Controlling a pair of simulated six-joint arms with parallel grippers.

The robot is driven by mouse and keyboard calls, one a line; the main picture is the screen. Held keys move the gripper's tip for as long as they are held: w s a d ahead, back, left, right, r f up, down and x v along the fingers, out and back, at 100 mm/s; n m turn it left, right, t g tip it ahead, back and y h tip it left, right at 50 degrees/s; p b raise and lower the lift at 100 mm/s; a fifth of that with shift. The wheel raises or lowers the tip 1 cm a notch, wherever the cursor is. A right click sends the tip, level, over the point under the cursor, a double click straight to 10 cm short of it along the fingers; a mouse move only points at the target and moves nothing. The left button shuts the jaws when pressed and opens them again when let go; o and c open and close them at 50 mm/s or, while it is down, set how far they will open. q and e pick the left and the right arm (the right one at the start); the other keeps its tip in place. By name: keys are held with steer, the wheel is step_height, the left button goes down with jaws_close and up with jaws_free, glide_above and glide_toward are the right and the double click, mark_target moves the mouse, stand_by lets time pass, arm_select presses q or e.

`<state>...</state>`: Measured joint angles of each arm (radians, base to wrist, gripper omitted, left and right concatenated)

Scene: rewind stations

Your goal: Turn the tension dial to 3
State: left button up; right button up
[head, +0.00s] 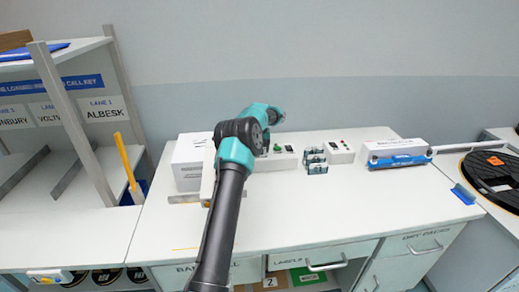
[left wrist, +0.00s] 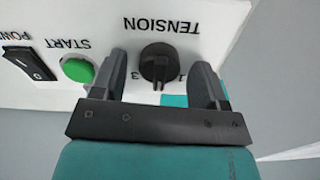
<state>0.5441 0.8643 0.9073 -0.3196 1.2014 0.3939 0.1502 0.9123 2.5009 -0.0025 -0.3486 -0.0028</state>
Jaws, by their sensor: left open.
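In the left wrist view, a black tension dial (left wrist: 158,62) sits on a white panel (left wrist: 105,20) under upside-down lettering TENSION. Its ridge points toward the bottom of the picture, between a 3 on its left and a 1 on its right. My left gripper (left wrist: 160,76) is open, with one finger on each side of the dial; I cannot tell if either touches it. In the head view, my left gripper (head: 278,117) shows small at the far end of my arm, above the back of the table. My right gripper is not in view.
A green START button (left wrist: 77,69) and a black power switch (left wrist: 29,63) sit beside the dial. The white table (head: 330,205) is clear in front. A white box (head: 188,165) stands left of my arm; a blue-fronted box (head: 395,152) and a black reel (head: 495,175) lie right.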

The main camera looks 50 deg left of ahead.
arm_select(q)
steer(key=shift+f, duration=0.1)
steer(key=shift+c, duration=0.4)
steer(key=c, duration=0.8)
steer(key=shift+c, duration=0.2)
steer(key=shift+m, duration=0.4)
steer(key=m, duration=0.4)
steer(key=shift+m, duration=2)
steer(key=o, duration=0.9)
